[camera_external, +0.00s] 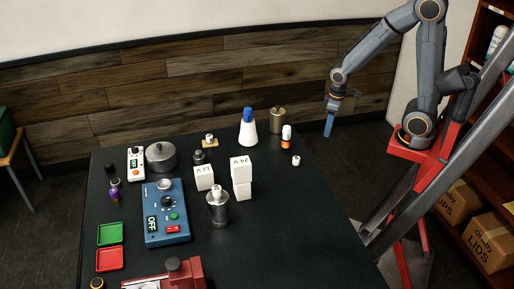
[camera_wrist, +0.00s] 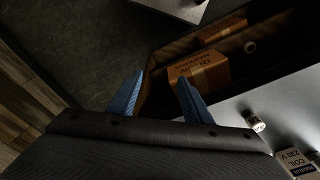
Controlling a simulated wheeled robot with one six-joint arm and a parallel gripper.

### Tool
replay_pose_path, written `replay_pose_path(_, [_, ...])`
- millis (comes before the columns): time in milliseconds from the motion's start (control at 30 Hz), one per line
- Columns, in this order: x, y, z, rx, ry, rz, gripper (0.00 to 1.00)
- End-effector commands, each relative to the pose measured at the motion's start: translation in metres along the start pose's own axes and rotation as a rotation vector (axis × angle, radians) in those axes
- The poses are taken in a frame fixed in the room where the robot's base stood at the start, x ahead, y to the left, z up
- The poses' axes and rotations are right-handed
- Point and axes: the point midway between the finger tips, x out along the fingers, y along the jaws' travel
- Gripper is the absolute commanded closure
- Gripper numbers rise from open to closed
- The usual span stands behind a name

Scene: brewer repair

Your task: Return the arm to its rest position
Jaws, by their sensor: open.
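My gripper (camera_external: 329,124) hangs off the back right side of the dark table, with its blue fingers pointing down and clear of the tabletop. In the wrist view the two blue fingers of my gripper (camera_wrist: 160,95) stand apart with nothing between them. My arm is bent at the elbow above the red mount at the right. No object is held.
The dark table (camera_external: 290,235) carries a blue control box (camera_external: 154,226), white blocks (camera_external: 241,190), a metal canister (camera_external: 217,209), a blue-capped bottle (camera_external: 248,132) and red and green trays. Shelves with cardboard boxes (camera_external: 488,243) stand at the right. Air around my gripper looks free.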

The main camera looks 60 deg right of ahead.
Motion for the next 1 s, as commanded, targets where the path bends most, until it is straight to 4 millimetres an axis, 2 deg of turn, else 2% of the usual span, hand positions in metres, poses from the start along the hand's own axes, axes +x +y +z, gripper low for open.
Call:
replay_pose_path(100, [0.008, 0.003, 0.016, 0.109, 0.005, 0.019, 0.55])
replay_pose_path(233, [0.011, 0.005, 0.021, 0.159, 0.01, 0.027, 0.55])
replay_pose_path(1000, [0.011, 0.005, 0.021, 0.164, 0.011, 0.027, 0.55])
